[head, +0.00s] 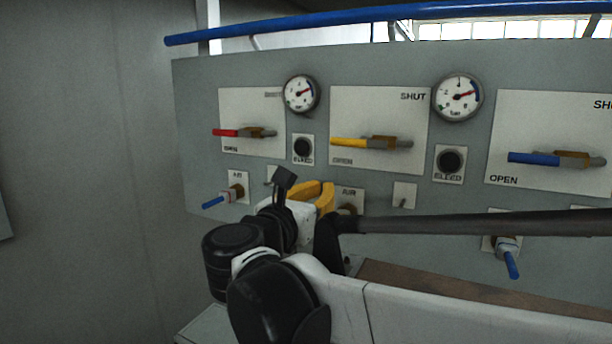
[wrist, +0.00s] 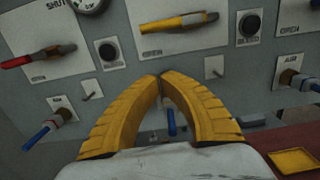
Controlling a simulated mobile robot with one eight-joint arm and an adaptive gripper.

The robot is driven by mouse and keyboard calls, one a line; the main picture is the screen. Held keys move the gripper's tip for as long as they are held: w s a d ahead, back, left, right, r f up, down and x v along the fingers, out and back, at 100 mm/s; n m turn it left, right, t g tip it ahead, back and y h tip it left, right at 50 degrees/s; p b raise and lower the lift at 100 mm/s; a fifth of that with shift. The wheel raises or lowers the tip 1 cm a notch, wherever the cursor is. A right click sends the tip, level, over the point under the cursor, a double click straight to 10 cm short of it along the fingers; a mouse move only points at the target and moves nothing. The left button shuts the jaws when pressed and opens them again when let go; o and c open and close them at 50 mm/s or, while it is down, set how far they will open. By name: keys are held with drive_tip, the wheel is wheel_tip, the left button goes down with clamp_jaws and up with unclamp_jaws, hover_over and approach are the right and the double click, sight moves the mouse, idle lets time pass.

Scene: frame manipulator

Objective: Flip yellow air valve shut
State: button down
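The yellow valve lever (head: 350,142) is on the middle white plate of the panel, its handle pointing left, just above the OPEN label; SHUT is at the plate's upper right. The yellow lever (wrist: 178,23) is at the top of the wrist view. Below its plate is a small AIR valve; its blue handle (wrist: 171,122) hangs down, seen through the gap between my fingers. Its upper part is hidden by my fingers. My gripper (wrist: 161,75) has yellow fingers with tips together, apparently empty, below the yellow lever. In the head view my gripper (head: 322,190) is partly hidden by my arm.
A red lever (head: 240,132) is to the left and a blue lever (head: 550,159) to the right. Gauges (head: 457,97) and black BLEED knobs (head: 450,161) sit between plates. Other small blue-handled valves (head: 220,199) (head: 508,256) are lower. A blue pipe (head: 350,18) runs above.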

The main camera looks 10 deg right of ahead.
sight(356, 143)
drive_tip(key=w+d+r+p, duration=0.2)
drive_tip(key=w+d+r, duration=0.2)
drive_tip(key=w, duration=0.3)
drive_tip(key=shift+w+d+r+p, duration=0.15)
drive_tip(key=shift+w+d+p, duration=0.2)
drive_tip(key=shift+d, duration=0.45)
